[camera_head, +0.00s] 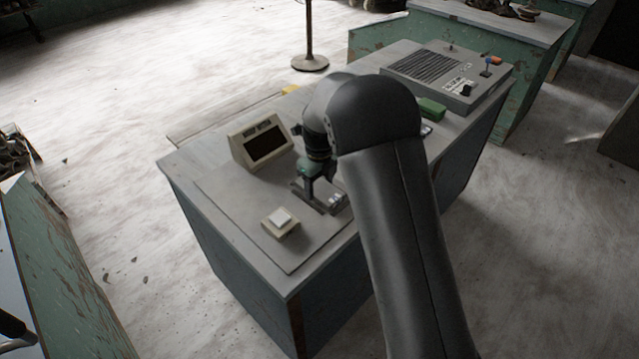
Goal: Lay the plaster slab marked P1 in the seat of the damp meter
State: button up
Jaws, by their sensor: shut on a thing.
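The damp meter (255,137) is a beige box with a dark sloped display, on the bench left of my arm. A small beige block (284,233) with a white square top (280,216) stands in front of it; I cannot tell whether that top is a pad or a slab. My gripper (311,194) points down over a low dark grey holder (327,207) right of the meter. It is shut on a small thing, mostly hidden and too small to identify. Small white labelled pieces (336,200) show at the holder's right end. I cannot read any P1 mark.
The bench top (222,187) is clear left of the block. A grey console (440,72) with a grille and a green object (431,108) stand toward the far right end. My arm hides the bench's middle and right edge.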

aim_at(319, 188)
jog(key=shift+f, duration=0.1)
jog(key=shift+f, duration=0.25)
jog(key=o, duration=1.1)
jog(key=shift+f, duration=0.1)
jog(key=shift+s+f, duration=0.1)
jog(key=shift+s, duration=0.05)
jog(key=shift+s+a+f, duration=0.1)
jog(key=shift+s, duration=0.05)
jog(key=r, duration=1.3)
jog(key=shift+w+d+r, duration=0.2)
jog(key=shift+w, duration=0.05)
